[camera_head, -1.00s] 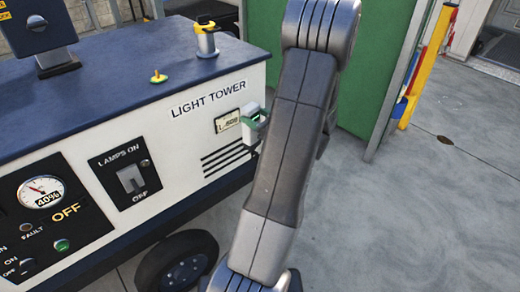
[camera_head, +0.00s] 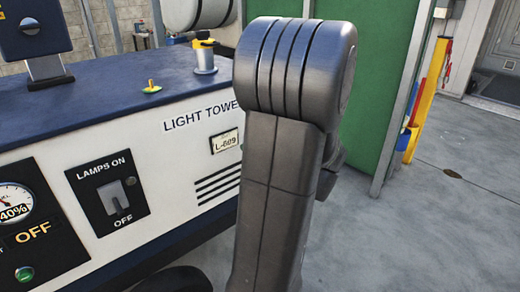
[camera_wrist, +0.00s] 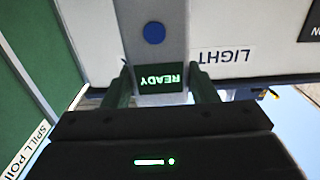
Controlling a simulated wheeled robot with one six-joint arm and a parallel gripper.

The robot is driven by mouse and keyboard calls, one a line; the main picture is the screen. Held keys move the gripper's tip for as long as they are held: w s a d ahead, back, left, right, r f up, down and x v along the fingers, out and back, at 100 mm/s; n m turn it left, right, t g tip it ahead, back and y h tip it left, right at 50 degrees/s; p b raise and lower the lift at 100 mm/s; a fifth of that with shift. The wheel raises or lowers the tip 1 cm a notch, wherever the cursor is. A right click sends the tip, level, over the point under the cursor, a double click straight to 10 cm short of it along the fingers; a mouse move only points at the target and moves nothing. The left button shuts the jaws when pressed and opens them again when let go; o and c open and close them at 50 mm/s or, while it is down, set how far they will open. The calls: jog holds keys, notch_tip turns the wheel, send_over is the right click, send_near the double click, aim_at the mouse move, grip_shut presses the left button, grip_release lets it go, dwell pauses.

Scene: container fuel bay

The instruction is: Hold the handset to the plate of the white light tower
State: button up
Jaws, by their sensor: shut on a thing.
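The white light tower (camera_head: 160,165) has a navy top and a "LIGHT TOWER" label. Its small cream plate (camera_head: 226,141), reading L-609, is below the label, just left of my arm. In the wrist view my gripper (camera_wrist: 160,76) is shut on the grey handset (camera_wrist: 154,55). The handset has a blue round button and a lit screen reading READY, upside down. The tower wall (camera_wrist: 250,25) fills the background behind it, label inverted. The plate does not show there. My arm hides the gripper and handset in the head view, so contact with the plate cannot be judged.
A lamps switch panel (camera_head: 107,192) and vents (camera_head: 218,186) are on the tower's side. A green panel (camera_head: 375,90) stands behind my arm, with a yellow post (camera_head: 427,95) to its right. Grey floor (camera_head: 440,220) is open at the right.

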jog(key=shift+x, duration=5.45)
jog(key=b+v, duration=0.7)
jog(key=v, duration=0.5)
jog(key=shift+b, duration=0.35)
jog(key=shift+f, duration=0.1)
